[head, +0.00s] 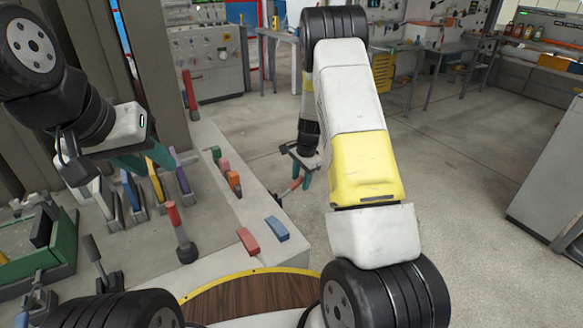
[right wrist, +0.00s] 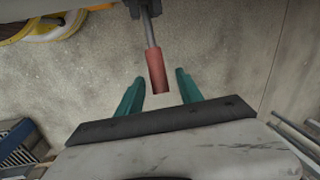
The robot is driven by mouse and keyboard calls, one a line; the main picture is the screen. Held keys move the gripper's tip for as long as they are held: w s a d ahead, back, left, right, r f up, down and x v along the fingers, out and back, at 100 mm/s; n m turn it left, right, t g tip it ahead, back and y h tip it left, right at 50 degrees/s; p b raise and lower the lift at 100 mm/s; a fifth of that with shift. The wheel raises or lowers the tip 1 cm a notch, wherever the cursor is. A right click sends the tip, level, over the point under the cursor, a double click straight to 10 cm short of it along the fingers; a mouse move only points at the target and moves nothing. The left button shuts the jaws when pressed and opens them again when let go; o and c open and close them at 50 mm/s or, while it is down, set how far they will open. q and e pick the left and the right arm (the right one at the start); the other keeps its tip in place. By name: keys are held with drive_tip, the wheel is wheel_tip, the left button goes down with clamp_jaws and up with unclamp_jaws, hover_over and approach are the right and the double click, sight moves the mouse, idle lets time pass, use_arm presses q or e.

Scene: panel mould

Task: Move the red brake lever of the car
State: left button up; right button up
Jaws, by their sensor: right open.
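A red-gripped lever (head: 296,185) on a dark rod sticks out from the right side of the grey panel in the head view. In the right wrist view its red grip (right wrist: 157,72) lies between the two teal fingers, with visible gaps on both sides. My right gripper (head: 302,178) is open around the grip and not closed on it; the right wrist view also shows the gripper (right wrist: 160,92). My left gripper (head: 148,160) hangs above the panel's coloured levers, its teal fingers apart and nothing seen between them.
Another red lever (head: 178,230) stands upright on the panel, and a taller one (head: 189,95) is at the back. Blue, yellow and purple levers (head: 157,180) stand under my left gripper. Red and blue rockers (head: 277,229) sit near the panel's edge. Open floor (head: 450,150) lies to the right.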

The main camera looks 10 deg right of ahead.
drive_tip(key=shift+f, duration=0.3)
clamp_jaws()
drive_tip(key=shift+w, duration=0.1)
idle(1.2)
